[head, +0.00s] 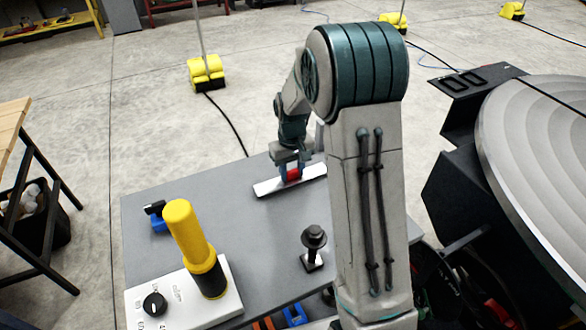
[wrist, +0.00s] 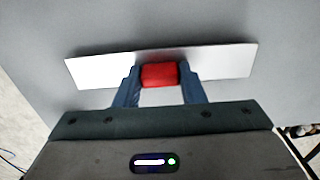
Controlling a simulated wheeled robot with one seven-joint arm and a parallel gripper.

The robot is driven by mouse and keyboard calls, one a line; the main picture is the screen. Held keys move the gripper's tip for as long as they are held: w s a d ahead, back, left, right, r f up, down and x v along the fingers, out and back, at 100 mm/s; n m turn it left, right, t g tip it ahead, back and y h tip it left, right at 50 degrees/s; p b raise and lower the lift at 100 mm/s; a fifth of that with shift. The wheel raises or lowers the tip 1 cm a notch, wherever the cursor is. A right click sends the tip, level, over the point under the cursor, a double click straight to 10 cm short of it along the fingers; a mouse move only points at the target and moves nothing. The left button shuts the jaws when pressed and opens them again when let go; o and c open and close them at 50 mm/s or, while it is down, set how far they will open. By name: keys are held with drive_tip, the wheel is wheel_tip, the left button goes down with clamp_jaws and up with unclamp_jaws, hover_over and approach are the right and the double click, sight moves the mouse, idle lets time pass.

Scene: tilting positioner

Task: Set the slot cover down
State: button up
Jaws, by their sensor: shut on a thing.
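The slot cover is a long flat pale strip with a red grip block in its middle. In the head view the slot cover (head: 268,188) is at the far edge of the grey table (head: 200,232). In the wrist view the slot cover (wrist: 225,61) lies across the picture, with the grey surface behind it. My gripper (head: 291,173) is shut on the red block, its blue fingers on either side, as the wrist view of my gripper (wrist: 160,82) also shows. A dark shadow band runs along the strip's upper edge. I cannot tell whether the strip touches the table.
A control box (head: 175,303) with a yellow-topped handle (head: 188,232) stands at the table's front left. A small blue clamp-like item (head: 158,222) and a black knobbed post (head: 313,248) are on the table. A large round positioner plate (head: 545,150) is at the right.

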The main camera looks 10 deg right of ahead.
sight(292, 171)
drive_tip(key=shift+f, duration=0.15)
drive_tip(key=o, duration=1.1)
drive_tip(key=shift+o, duration=0.2)
drive_tip(key=shift+r, duration=0.2)
wheel_tip(292, 171, up, 12)
drive_tip(key=s+t, duration=0.1)
drive_tip(key=s, duration=0.7)
drive_tip(key=s+r+m+t, duration=0.1)
drive_tip(key=s, duration=0.7)
drive_tip(key=s+r+m, duration=0.1)
drive_tip(key=s, duration=0.7)
drive_tip(key=shift+s+a+r+t, duration=0.1)
drive_tip(key=shift+a+t, duration=0.1)
drive_tip(key=shift+t, duration=0.2)
drive_tip(key=shift+s+f, duration=0.2)
drive_tip(key=shift+s, duration=0.2)
